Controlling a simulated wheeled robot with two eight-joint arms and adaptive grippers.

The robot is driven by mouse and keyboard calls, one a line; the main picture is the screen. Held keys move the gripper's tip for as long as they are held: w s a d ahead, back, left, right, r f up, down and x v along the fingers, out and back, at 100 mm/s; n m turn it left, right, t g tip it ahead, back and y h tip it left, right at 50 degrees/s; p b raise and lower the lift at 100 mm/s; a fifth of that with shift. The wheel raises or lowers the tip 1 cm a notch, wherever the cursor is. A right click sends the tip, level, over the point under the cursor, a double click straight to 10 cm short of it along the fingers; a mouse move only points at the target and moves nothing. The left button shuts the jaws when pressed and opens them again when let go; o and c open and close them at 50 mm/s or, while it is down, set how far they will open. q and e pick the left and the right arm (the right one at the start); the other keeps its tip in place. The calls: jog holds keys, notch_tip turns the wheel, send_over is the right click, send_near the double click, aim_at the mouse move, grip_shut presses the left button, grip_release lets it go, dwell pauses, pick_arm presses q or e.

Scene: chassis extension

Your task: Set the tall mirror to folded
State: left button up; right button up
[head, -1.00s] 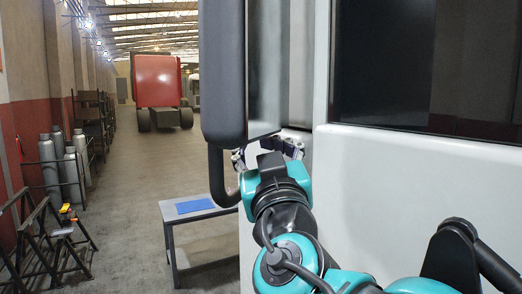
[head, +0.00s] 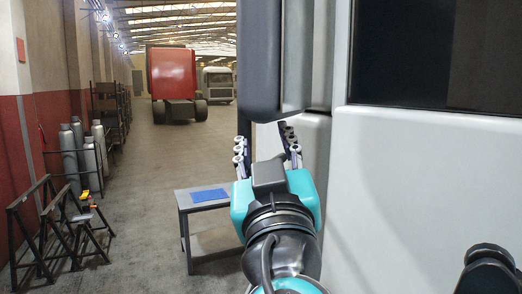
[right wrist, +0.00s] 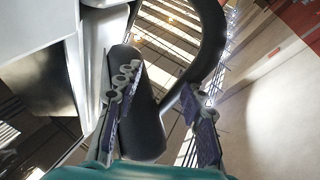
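The tall mirror (head: 258,60) is a dark, upright housing at the top centre of the head view, with its reflective face on the right side. My right gripper (head: 266,147) is just below the housing, fingers upward and spread apart. In the right wrist view, the fingers of my right gripper (right wrist: 160,88) are open, with a dark rounded body (right wrist: 141,118), apparently the mirror's lower end, between them. I cannot tell whether they touch it. My left gripper is not in view.
The white cab wall (head: 420,200) with a dark window (head: 435,55) fills the right side. A grey table (head: 200,202) with a blue sheet stands beyond my arm. Grey cylinders (head: 82,155) and trestles (head: 60,225) line the left. The middle floor is open.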

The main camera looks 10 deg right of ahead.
jog(key=shift+s+a+f, duration=0.15)
jog(key=shift+s+a, duration=0.4)
jog(key=shift+a, duration=0.15)
jog(key=shift+s+a+f, duration=0.15)
jog(key=shift+s+a, duration=0.35)
jog(key=shift+a, duration=0.15)
grip_shut()
jog(key=shift+a, duration=0.1)
jog(key=shift+w, duration=0.1)
